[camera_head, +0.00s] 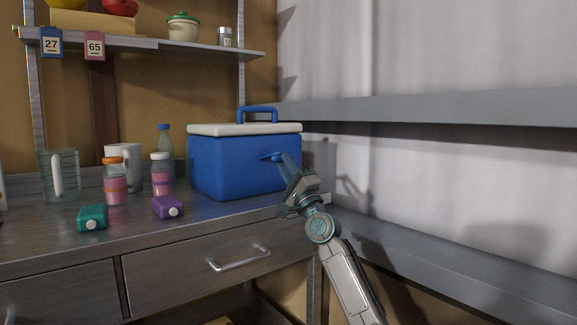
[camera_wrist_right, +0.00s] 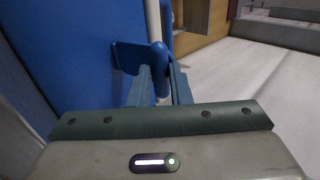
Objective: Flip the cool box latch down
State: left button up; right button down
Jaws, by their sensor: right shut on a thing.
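The blue cool box (camera_head: 230,165) with a white lid (camera_head: 245,129) and a blue carry handle (camera_head: 258,109) stands at the right end of the counter. The lid lies flat on the box. A blue latch (camera_head: 270,156) sticks out from the front face, just under the lid. My right gripper (camera_head: 279,160) is at the front of the box, shut on the latch. In the right wrist view the latch (camera_wrist_right: 133,57) sits between the fingers (camera_wrist_right: 160,85), next to the blue box wall (camera_wrist_right: 75,50). My left gripper is not in view.
A shelf (camera_head: 150,44) hangs above. A grey ledge (camera_head: 430,106) runs along the right wall.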

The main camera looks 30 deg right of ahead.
jog(key=shift+w+f, duration=0.35)
jog(key=shift+f, duration=0.2)
jog(key=c, duration=1.6)
grip_release()
jog(key=shift+w+f, duration=0.1)
jog(key=shift+o, duration=1.4)
jog(key=shift+w+f, duration=0.2)
jog(key=shift+w, duration=0.05)
jog(key=shift+r, duration=0.15)
jog(key=shift+s, duration=0.1)
